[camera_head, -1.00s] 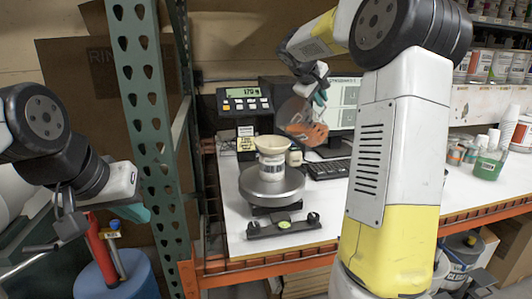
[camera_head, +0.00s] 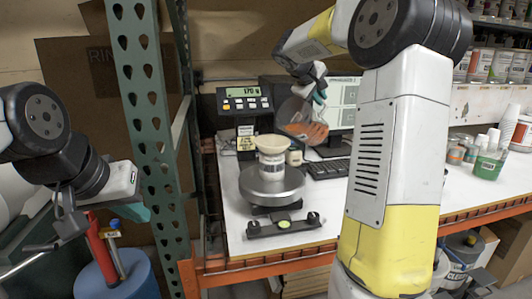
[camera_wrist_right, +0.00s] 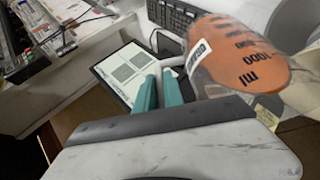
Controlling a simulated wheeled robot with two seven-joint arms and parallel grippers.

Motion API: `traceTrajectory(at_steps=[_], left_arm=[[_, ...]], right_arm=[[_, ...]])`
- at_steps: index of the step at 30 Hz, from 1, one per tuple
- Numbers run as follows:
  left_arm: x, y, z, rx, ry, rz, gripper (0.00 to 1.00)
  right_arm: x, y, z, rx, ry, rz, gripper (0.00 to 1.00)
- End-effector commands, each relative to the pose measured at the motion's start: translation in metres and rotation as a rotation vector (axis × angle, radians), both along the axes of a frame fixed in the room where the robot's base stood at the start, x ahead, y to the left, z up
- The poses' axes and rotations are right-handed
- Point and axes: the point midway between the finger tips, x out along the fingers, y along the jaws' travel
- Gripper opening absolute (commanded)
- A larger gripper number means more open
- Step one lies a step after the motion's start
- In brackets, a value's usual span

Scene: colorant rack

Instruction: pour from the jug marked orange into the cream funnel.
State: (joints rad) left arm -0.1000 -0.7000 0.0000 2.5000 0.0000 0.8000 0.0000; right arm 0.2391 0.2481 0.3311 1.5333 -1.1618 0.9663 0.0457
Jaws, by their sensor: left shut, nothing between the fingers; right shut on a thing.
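The clear jug (camera_head: 297,117) with orange liquid hangs above and to the right of the cream funnel (camera_head: 271,143) in the head view, tilted. In the right wrist view the jug (camera_wrist_right: 236,50) shows orange contents and black markings. My right gripper (camera_head: 319,94) is shut on the jug, at its handle side; its teal fingers (camera_wrist_right: 160,92) show in the wrist view. The funnel sits upright on a white labelled container (camera_head: 271,166) on the round scale plate (camera_head: 272,188). No stream of liquid is visible. My left gripper (camera_head: 138,213) is shut and empty at the far left.
A scale display (camera_head: 243,100) stands behind the funnel. A monitor (camera_head: 342,103) and keyboard (camera_head: 328,168) are behind and right of it. A green rack post (camera_head: 150,120) stands at left. A green-filled container (camera_head: 488,166) and cups stand at the right.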

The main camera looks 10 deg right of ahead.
Motion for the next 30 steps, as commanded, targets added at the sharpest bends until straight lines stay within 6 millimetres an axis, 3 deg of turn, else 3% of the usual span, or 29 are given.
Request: traceTrajectory(at_steps=[30], left_arm=[[0.0000, 0.0000, 0.0000, 0.000, 0.000, 0.000, 0.00]], right_arm=[[-0.0012, 0.0043, 0.0041, -0.049, -0.015, 0.000, 0.00]])
